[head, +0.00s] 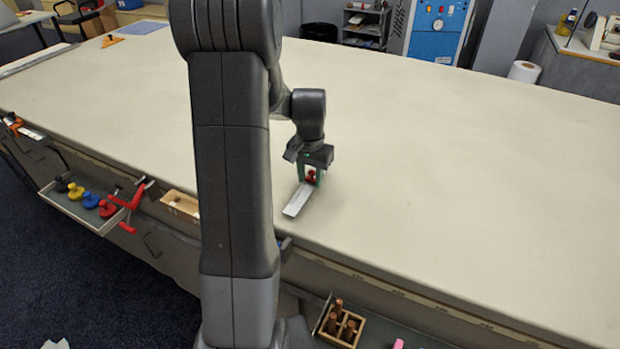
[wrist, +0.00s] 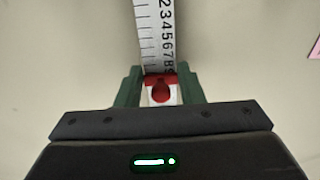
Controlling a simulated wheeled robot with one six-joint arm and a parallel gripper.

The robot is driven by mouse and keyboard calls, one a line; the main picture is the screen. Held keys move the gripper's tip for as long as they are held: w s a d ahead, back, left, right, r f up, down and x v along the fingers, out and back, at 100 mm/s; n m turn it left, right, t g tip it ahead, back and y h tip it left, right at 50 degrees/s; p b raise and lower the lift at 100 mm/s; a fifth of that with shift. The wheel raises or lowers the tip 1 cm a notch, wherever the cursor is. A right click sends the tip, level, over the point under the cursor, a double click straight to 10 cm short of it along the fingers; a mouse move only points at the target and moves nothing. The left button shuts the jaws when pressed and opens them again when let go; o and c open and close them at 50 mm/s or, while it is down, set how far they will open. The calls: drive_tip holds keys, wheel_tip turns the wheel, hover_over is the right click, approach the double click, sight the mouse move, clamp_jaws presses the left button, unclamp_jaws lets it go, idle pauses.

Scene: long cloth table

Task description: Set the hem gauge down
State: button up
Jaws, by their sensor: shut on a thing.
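The hem gauge (head: 298,200) is a flat whitish strip with a red part, at the table's near side in the head view. In the wrist view its numbered scale (wrist: 156,35) runs up from the jaws. My gripper (head: 311,176) points down with its green fingers shut on the gauge's red part. The fingers also show in the wrist view (wrist: 161,88), one on each side of the red part. The gauge is on or just above the cloth; I cannot tell which. My arm does not hide it.
The cloth table (head: 450,160) is wide and clear around the gripper. Its near edge runs close below the gauge. Trays hang off that edge, one with colored knobs (head: 90,200) and one with a wooden box (head: 340,327). An orange triangle (head: 111,40) lies at the far left.

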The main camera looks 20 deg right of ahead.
sight(310, 183)
drive_tip(key=shift+f, duration=0.55)
drive_tip(key=shift+f, duration=0.1)
drive_tip(key=o, duration=1.1)
wheel_tip(310, 183, up, 12)
drive_tip(key=shift+r, duration=0.15)
